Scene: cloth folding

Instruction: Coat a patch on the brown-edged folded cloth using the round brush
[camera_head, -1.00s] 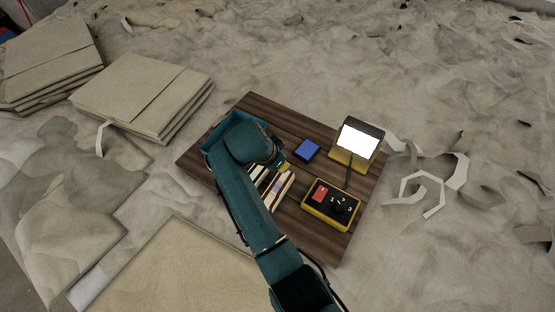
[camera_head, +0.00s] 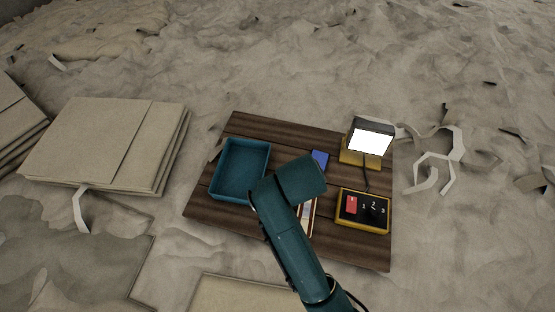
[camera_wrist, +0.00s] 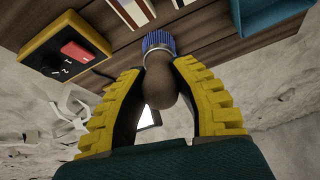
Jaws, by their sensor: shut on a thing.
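My gripper (camera_wrist: 158,68) shows in the wrist view, its two yellow ridged fingers shut on the round brush (camera_wrist: 160,88). The brush has a rounded brown handle and a blue bristled end that points at the wooden board. I cannot tell whether the bristles touch anything. Pale folded pieces with brown edges (camera_head: 309,218) lie on the board in the head view, mostly hidden behind my arm. They also show at the top edge of the wrist view (camera_wrist: 134,10), beside the brush. The brown-edged folded cloth seems to be among them. My fingers are hidden in the head view.
Large folded cloths (camera_head: 100,145) are stacked at left. Crumpled cloth surrounds the board.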

